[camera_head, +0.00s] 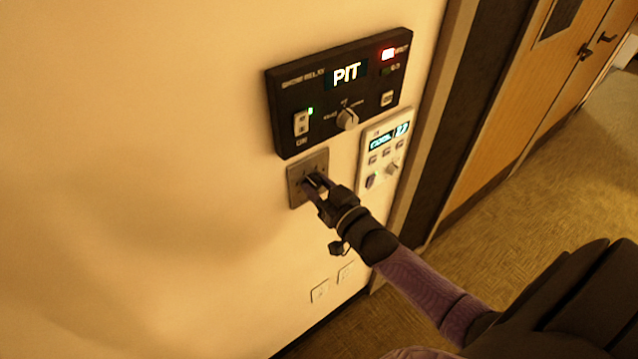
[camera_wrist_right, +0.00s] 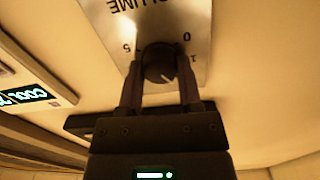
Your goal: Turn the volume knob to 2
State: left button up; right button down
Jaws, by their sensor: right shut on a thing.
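The volume plate (camera_head: 296,174) is a small metal square on the wall, below the black panel. In the right wrist view the plate (camera_wrist_right: 196,22) shows upside down, with "VOLUME", 5, 0 and 1 readable. The dark round volume knob (camera_wrist_right: 159,64) sits at its middle; the other numbers are hidden or unreadable. My right gripper (camera_wrist_right: 160,88) has a finger on each side of the knob and is shut on it. In the head view this gripper (camera_head: 314,184) reaches the plate from the lower right and covers most of the knob. My left gripper is not in view.
A black panel (camera_head: 290,88) reading "PIT" with its own knob (camera_head: 347,119) and switches hangs just above. A pale thermostat (camera_head: 364,150) reading "COOL" is close on the right. Wall outlets (camera_head: 320,291) sit lower down. A door (camera_head: 500,110) and open floor lie right.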

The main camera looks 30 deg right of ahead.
jog(key=shift+m, duration=0.7)
jog(key=shift+c, duration=1.4)
grip_release()
jog(key=s+p, duration=0.1)
jog(key=s, duration=0.9)
jog(key=shift+d, duration=0.4)
